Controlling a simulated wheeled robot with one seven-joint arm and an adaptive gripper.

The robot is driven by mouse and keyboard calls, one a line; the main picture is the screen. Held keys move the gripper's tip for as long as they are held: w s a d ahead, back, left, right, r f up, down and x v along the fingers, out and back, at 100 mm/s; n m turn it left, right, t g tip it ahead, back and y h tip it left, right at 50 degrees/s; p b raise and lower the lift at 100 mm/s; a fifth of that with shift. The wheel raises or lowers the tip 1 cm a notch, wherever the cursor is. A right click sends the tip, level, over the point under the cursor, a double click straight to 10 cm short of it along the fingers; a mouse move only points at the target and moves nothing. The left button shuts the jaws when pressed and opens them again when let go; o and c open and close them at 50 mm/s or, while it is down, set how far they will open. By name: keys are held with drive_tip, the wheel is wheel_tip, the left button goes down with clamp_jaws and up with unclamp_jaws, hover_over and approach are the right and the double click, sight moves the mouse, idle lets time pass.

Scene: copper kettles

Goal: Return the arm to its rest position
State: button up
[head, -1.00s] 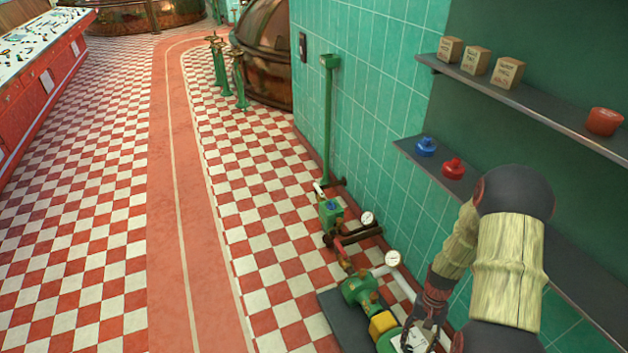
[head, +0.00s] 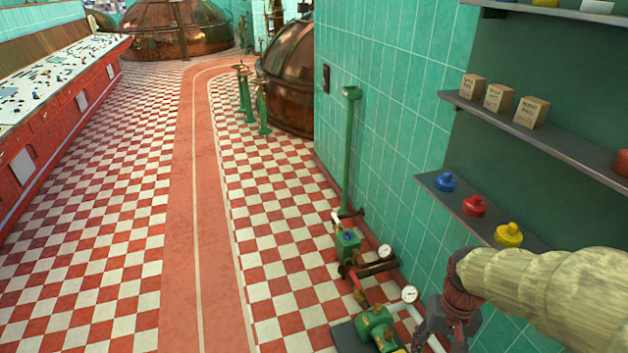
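My arm comes in from the lower right of the head view, its pale, bamboo-like link lying nearly level below the lower shelf. My gripper (head: 432,332) hangs down at the bottom edge, dark and partly cut off. It is beside the green pump (head: 374,328) and the white pipe in the picture. Its fingers are too small and dark to show whether they are open or shut, and I see nothing clearly held in it.
A wall shelf (head: 560,143) holds small boxes (head: 497,97). A lower shelf (head: 437,188) holds blue (head: 445,181), red (head: 474,205) and yellow (head: 508,235) pieces near my arm. Gauges and pipes line the wall. The checkered floor (head: 100,250) at left is clear.

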drive_tip(key=s+a+r+n+t, duration=0.1)
drive_tip(key=s+a+r+t, duration=0.2)
drive_tip(key=r, duration=0.6)
drive_tip(key=s+a+r+n+t, duration=0.1)
drive_tip(key=s+a+r+t, duration=0.1)
drive_tip(key=r, duration=0.6)
drive_tip(key=shift+s+a+r+n+t+p, duration=0.35)
drive_tip(key=shift+a+t, duration=0.25)
drive_tip(key=shift+a, duration=0.6)
